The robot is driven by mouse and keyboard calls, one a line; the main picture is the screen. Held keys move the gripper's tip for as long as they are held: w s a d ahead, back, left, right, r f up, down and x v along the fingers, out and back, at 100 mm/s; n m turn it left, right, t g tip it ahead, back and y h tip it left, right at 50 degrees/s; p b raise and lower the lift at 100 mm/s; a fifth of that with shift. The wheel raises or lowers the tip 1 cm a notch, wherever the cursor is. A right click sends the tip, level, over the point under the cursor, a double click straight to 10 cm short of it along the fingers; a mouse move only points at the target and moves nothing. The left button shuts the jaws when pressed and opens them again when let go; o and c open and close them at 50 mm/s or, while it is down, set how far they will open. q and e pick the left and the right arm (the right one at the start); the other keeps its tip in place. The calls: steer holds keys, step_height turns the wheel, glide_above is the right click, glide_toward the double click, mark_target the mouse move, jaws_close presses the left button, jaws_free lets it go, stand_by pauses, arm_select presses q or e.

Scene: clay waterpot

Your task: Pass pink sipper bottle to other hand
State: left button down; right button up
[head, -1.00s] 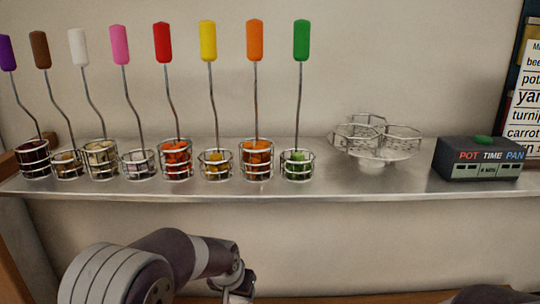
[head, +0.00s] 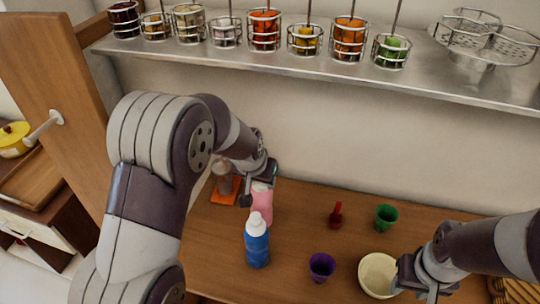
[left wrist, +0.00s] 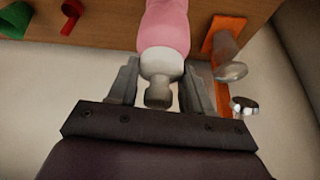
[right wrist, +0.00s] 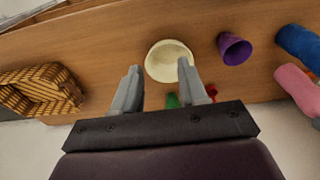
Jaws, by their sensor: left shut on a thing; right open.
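The pink sipper bottle (head: 262,203) stands on the wooden table, behind the blue bottle in the head view. My left gripper (head: 256,184) is at its top. In the left wrist view my left gripper (left wrist: 160,92) is shut on the bottle's white cap, with the pink body (left wrist: 164,28) beyond. The bottle also shows at the right edge of the right wrist view (right wrist: 298,88). My right gripper (head: 420,290) is open and empty at the right of the table, near the cream bowl. It also shows open in the right wrist view (right wrist: 160,85).
A blue bottle (head: 257,245) stands just in front of the pink one. An orange mat (head: 222,193) with a clear shaker lies to its left. A purple cup (head: 321,266), cream bowl (head: 375,276), green cup (head: 386,217) and red item (head: 336,216) stand right. A metal shelf (head: 290,62) hangs above.

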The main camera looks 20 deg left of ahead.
steer(key=o, duration=0.6)
steer(key=shift+a, duration=0.15)
steer(key=shift+c, duration=0.2)
steer(key=o, duration=0.5)
steer(key=s+a+n, duration=0.1)
steer(key=a+f, duration=0.1)
steer(key=s+a+f+n, duration=0.1)
steer(key=a, duration=0.1)
steer(key=shift+s+f+n+g, duration=0.15)
steer(key=shift+s+n+g, duration=0.15)
steer(key=shift+s, duration=0.05)
steer(key=shift+c, duration=0.2)
steer(key=w+a+f+n+t+y, duration=0.2)
steer(key=a+f+n+t, duration=0.1)
steer(key=a, duration=0.4)
steer(key=w+a+r+n+t+y, duration=0.1)
steer(key=w+a+r+t+y, duration=0.45)
steer(key=a+r+t, duration=0.2)
arm_select(q)
steer(key=s+d+r+m+g+h, duration=0.1)
steer(key=s+d+r+m+h, duration=0.1)
steer(key=s+d+r+m, duration=0.2)
steer(key=s+d+m, duration=0.1)
steer(key=d+m, duration=0.2)
steer(key=d, duration=0.4)
steer(key=shift+r+h, duration=0.15)
steer(key=shift+h, duration=0.25)
arm_select(e)
steer(key=x, duration=1.1)
steer(key=shift+w, duration=0.45)
